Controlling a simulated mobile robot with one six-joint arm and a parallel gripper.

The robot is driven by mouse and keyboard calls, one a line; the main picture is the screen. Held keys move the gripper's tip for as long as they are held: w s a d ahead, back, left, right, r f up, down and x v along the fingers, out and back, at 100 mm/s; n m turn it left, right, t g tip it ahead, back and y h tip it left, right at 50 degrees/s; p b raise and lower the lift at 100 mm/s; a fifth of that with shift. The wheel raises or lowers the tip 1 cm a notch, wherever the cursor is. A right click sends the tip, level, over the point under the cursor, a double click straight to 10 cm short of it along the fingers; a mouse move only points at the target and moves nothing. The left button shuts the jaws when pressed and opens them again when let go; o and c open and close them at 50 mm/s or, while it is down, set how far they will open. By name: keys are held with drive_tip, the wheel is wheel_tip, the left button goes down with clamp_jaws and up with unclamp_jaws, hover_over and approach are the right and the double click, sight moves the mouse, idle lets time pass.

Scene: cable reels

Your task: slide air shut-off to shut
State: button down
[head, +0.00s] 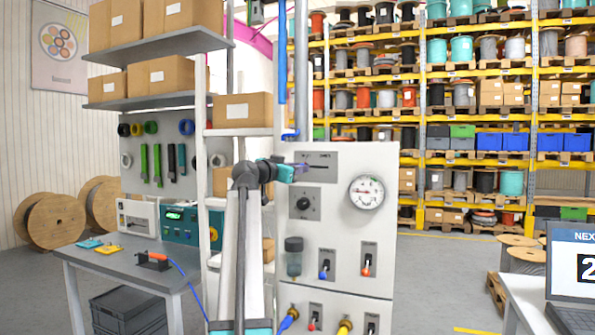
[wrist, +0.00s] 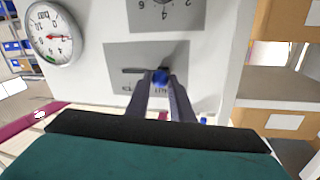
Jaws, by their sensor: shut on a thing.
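The air shut-off slide is a blue knob (wrist: 160,76) in a dark horizontal slot on a grey plate (head: 320,174) near the top of the white panel. My gripper (head: 300,168) is at the left part of that plate in the head view and hides the knob there. In the wrist view, which shows the panel upside down, both fingers (wrist: 161,86) are closed about the blue knob. The slot (wrist: 134,70) runs on to the left of the knob there, which is rightward in the head view. The plate's lettering is too small or covered to read surely.
Below the slide are a rotary dial (head: 303,203), a round gauge (head: 367,192) and several small toggles and hose fittings. A shelf with cardboard boxes (head: 245,110) and a workbench (head: 120,262) stand to the left. A laptop (head: 572,275) is at the right.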

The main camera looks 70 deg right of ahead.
drive_tip(key=c, duration=1.5)
unclamp_jaws()
drive_tip(key=shift+w, duration=0.4)
drive_tip(key=shift+c, duration=0.2)
drive_tip(key=b+v, duration=0.2)
drive_tip(key=v, duration=1.1)
drive_tip(key=shift+a+b, duration=0.4)
